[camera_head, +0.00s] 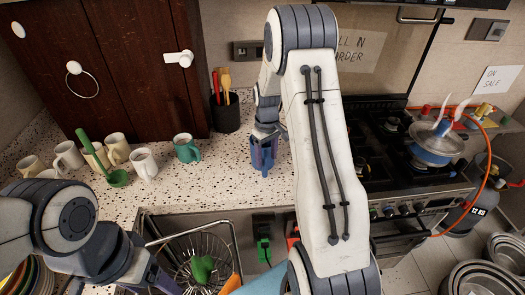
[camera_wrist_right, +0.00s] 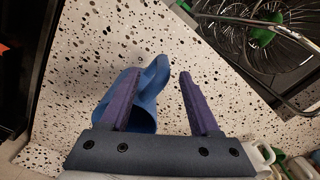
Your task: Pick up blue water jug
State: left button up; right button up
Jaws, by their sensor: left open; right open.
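A blue water jug (camera_wrist_right: 146,113) stands on the speckled counter. In the right wrist view its looped handle lies between the two purple fingers of my right gripper (camera_wrist_right: 161,73). The left finger covers part of the jug's body, and the right finger is clear of the handle. The right gripper is open; contact with the jug cannot be told. My left gripper (camera_head: 152,279) is low at the left, open, partly cut off by the frame's bottom.
A teal mug (camera_head: 187,149), white mugs (camera_head: 143,164) and a green ladle (camera_head: 117,177) stand left of the jug. A black utensil holder (camera_head: 225,113) is behind it. A wire basket (camera_head: 200,255) lies below the counter's front edge. The stove (camera_head: 390,140) is right.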

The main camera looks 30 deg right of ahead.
aim_at(265, 169)
jog(key=f+p, duration=0.1)
jog(key=f, duration=0.2)
jog(key=f+p, duration=0.1)
jog(key=f, duration=0.1)
jog(key=shift+a+f+p, duration=0.15)
jog(key=shift+a+p, duration=0.1)
jog(key=shift+p, duration=0.05)
jog(key=shift+w+f, duration=0.1)
jog(key=shift+f, duration=0.3)
jog(key=shift+c, duration=0.3)
grip_shut()
